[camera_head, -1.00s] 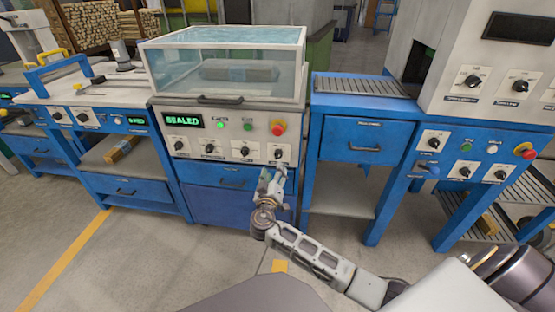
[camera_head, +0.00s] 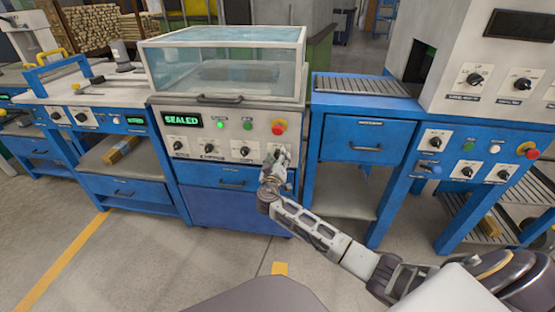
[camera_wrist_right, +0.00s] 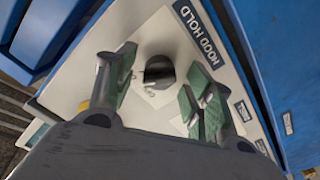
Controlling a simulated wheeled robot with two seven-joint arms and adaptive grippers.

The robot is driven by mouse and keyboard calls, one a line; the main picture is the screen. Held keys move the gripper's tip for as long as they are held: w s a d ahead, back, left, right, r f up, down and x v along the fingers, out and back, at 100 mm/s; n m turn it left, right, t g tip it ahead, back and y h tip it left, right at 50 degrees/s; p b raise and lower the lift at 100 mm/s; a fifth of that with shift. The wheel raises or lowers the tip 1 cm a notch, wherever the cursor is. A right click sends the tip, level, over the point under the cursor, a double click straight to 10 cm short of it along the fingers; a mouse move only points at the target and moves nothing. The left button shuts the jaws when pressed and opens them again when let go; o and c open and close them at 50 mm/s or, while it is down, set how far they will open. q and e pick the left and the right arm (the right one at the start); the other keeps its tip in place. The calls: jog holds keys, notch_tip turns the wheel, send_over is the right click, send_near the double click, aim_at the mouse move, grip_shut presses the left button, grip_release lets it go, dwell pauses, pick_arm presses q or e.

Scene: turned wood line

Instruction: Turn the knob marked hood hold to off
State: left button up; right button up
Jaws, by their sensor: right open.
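The hood hold knob (camera_wrist_right: 158,70) is dark and round on a white plate in the right wrist view, beside the label HOOD HOLD (camera_wrist_right: 196,32). My right gripper (camera_wrist_right: 160,86) is open, with one green-padded finger on each side of the knob. Whether the pads touch it I cannot tell. In the head view my right gripper (camera_head: 277,158) is at the right end of the panel's lower knob row and hides this knob. The panel (camera_head: 215,137) belongs to a blue cabinet with a clear hood (camera_head: 222,60); its display (camera_head: 182,120) reads SEALED. My left gripper is out of view.
Three other knobs, one of them this knob (camera_head: 245,151), sit left of my gripper. A red button (camera_head: 279,126) is just above it. Drawers with handles (camera_head: 232,184) lie below. A blue bench (camera_head: 365,143) with more controls stands to the right.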

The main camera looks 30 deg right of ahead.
jog(key=shift+c, duration=0.4)
jog(key=c, duration=0.9)
jog(key=shift+c, duration=0.2)
